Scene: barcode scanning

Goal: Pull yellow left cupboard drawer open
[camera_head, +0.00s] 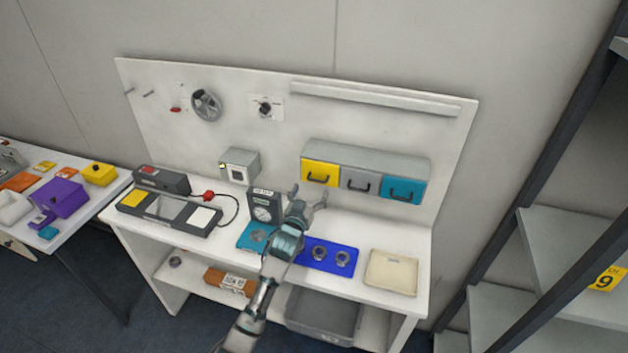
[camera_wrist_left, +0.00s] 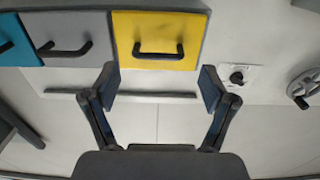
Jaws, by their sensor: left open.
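The yellow left drawer (camera_head: 319,173) sits in a grey cupboard (camera_head: 368,155) on the white back panel, beside a grey drawer (camera_head: 359,180) and a teal drawer (camera_head: 403,189). All three drawers look shut. My left gripper (camera_head: 308,194) is open and empty, just below and in front of the yellow drawer. In the left wrist view the yellow drawer (camera_wrist_left: 160,40) with its black handle (camera_wrist_left: 158,54) lies beyond the open fingers (camera_wrist_left: 160,85), apart from them. My right gripper is in neither view.
The bench top holds a blue mat (camera_head: 327,256) with two round parts, a beige tray (camera_head: 391,272), a dial gauge box (camera_head: 264,207) and a scanner device (camera_head: 170,210). A handwheel (camera_head: 206,105) is on the panel. A dark shelf rack stands at the right.

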